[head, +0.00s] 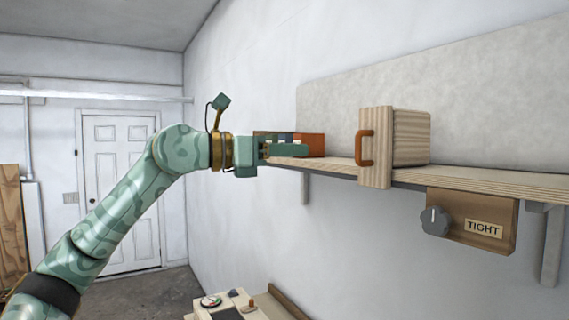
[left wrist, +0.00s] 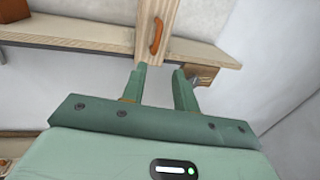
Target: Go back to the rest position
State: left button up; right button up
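My left arm reaches in from the left in the head view. Its green gripper (head: 302,150) is in front of the shelf's left part, to the left of a plywood box and apart from it. In the left wrist view my left gripper (left wrist: 162,68) has its two fingers apart, with nothing held between them. The plywood box (head: 410,138) stands on the shelf, its front panel (head: 376,176) carrying an orange handle (head: 365,148). The handle also shows beyond the fingers in the left wrist view (left wrist: 156,36). My right gripper is in neither view.
The wooden shelf (head: 480,181) runs along the right wall. An orange-brown box (head: 314,144) on it is partly hidden by my gripper. Under the shelf hangs a panel with a grey knob (head: 434,220) and a "TIGHT" label (head: 483,229). A cream console (head: 215,312) stands low in front.

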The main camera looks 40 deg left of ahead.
pick_arm(q)
jog(key=shift+s+a, duration=0.15)
jog(key=shift+s, duration=0.25)
jog(key=shift+w, duration=0.1)
